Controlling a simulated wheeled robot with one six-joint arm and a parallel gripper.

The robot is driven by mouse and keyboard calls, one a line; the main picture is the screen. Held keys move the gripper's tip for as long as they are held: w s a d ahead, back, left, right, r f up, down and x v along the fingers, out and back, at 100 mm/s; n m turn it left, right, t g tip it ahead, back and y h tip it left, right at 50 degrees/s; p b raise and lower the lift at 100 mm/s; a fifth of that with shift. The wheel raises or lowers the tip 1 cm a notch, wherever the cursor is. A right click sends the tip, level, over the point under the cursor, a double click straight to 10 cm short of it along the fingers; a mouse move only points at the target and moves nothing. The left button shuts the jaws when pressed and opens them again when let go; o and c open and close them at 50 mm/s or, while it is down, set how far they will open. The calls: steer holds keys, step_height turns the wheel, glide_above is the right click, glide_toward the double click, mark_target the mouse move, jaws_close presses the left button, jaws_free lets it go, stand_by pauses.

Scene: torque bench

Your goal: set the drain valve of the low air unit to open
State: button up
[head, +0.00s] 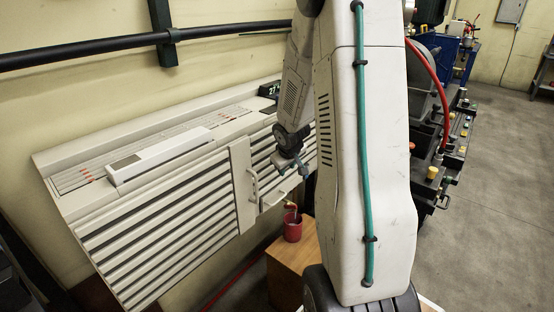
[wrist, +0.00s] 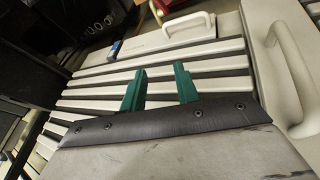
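A pale slatted unit (head: 160,228), probably the low air unit, stands against the wall in the head view. A small orange-red part (head: 290,205) shows just above a red cup (head: 292,228) at its lower right; it may be the drain valve, but its setting is too small to tell. My gripper (head: 293,169) is in front of the unit's right part, above and apart from the cup. In the wrist view its two green fingers (wrist: 160,72) are spread with nothing between them, over the pale slats (wrist: 215,66). No valve is clear in that view.
The cup stands on a wooden box (head: 285,268). Pale handles (head: 253,184) stick out from the unit near my gripper; one handle (wrist: 188,25) also shows in the wrist view. My arm hides the unit's right end. Machines (head: 455,130) stand right, with open floor beyond.

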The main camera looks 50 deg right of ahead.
steer(key=s+a+r, duration=0.1)
steer(key=a+r, duration=0.5)
steer(key=shift+r+g, duration=0.2)
steer(key=shift+g, duration=0.1)
steer(key=shift+c, duration=0.3)
